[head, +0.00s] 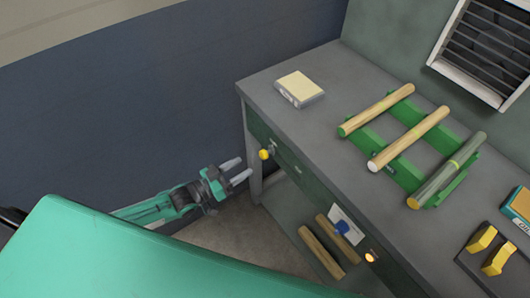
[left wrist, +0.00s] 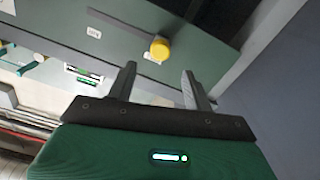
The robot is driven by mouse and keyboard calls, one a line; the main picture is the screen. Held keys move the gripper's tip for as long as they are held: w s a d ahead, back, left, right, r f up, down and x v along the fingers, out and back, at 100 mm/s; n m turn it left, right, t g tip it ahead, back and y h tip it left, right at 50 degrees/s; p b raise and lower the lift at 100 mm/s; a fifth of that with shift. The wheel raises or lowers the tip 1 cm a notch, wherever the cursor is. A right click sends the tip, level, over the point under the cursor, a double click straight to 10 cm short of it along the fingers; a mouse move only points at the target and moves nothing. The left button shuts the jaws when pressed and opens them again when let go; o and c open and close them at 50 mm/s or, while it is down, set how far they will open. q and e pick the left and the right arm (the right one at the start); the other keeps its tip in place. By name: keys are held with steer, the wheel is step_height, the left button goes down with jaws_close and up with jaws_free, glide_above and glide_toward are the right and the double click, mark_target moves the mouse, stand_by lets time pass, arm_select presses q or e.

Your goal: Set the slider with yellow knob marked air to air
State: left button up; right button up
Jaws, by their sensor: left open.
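The slider's yellow knob (head: 264,154) sits on the green front panel of the grey bench, near its left end. In the left wrist view the yellow knob (left wrist: 159,48) is ahead of my fingers, between them in the picture, with a small pale label beside it. The slider's marking is too small to read. My left gripper (head: 238,173) is open and empty, a little left of and below the knob, apart from it. Its two fingers show in the left wrist view (left wrist: 160,85). My right gripper is not in view.
On the bench top (head: 290,120) are a cream-topped box (head: 299,88) and a green rack (head: 400,172) with several turned rods. A blue knob (head: 342,227) and a lit orange button (head: 371,257) are further right on the front. Wooden rods (head: 322,252) lie below.

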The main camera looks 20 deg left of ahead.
mark_target(261, 156)
arm_select(q)
steer(key=x, duration=0.8)
steer(key=shift+w+d+p, duration=0.2)
steer(key=shift+w+p, duration=0.15)
steer(key=shift+p, duration=0.05)
steer(key=shift+w+d, duration=0.3)
steer(key=shift+w, duration=0.05)
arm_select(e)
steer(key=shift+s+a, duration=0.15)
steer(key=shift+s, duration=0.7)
